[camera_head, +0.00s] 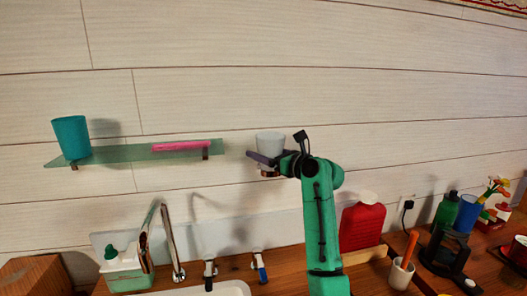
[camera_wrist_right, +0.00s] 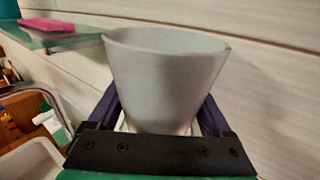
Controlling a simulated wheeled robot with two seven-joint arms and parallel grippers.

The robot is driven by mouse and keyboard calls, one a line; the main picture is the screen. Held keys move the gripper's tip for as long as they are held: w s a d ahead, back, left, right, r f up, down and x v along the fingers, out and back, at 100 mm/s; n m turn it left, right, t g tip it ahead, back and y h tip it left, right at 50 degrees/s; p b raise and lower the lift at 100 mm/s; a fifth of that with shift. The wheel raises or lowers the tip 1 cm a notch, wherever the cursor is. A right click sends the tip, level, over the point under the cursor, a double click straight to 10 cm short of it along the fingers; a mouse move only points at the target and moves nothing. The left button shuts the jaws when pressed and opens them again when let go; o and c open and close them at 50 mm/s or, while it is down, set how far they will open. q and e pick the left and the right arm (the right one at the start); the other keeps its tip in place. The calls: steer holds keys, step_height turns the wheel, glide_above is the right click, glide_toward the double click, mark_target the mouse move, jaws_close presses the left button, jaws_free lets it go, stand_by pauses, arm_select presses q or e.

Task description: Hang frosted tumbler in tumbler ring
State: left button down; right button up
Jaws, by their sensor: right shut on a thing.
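The frosted tumbler (camera_head: 270,143) is pale grey-white and upright, in front of the plank wall, right of the glass shelf. My right gripper (camera_head: 263,159) is shut on it, with a dark finger on either side of its lower part. In the right wrist view the tumbler (camera_wrist_right: 165,75) fills the middle, rim up, between the fingers (camera_wrist_right: 160,118). A small reddish-brown piece (camera_head: 269,174) shows just below the gripper; it may be part of the tumbler ring, mostly hidden. I cannot tell whether the tumbler touches it. My left gripper is not in view.
A glass shelf (camera_head: 121,154) on the wall holds a teal cup (camera_head: 71,137) and a pink item (camera_head: 181,146). Below are a tap (camera_head: 172,240), a basin (camera_head: 215,289) and a soap bottle (camera_head: 122,270). A red container (camera_head: 362,226) stands beside my right arm.

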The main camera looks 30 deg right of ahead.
steer(key=shift+f+b, duration=0.4)
steer(key=shift+f, duration=1)
steer(key=o, duration=1.4)
steer(key=shift+s, duration=0.1)
steer(key=shift+s+d, duration=0.15)
steer(key=shift+s, duration=0.15)
steer(key=b+v, duration=0.4)
steer(key=v, duration=0.9)
steer(key=shift+s, duration=0.35)
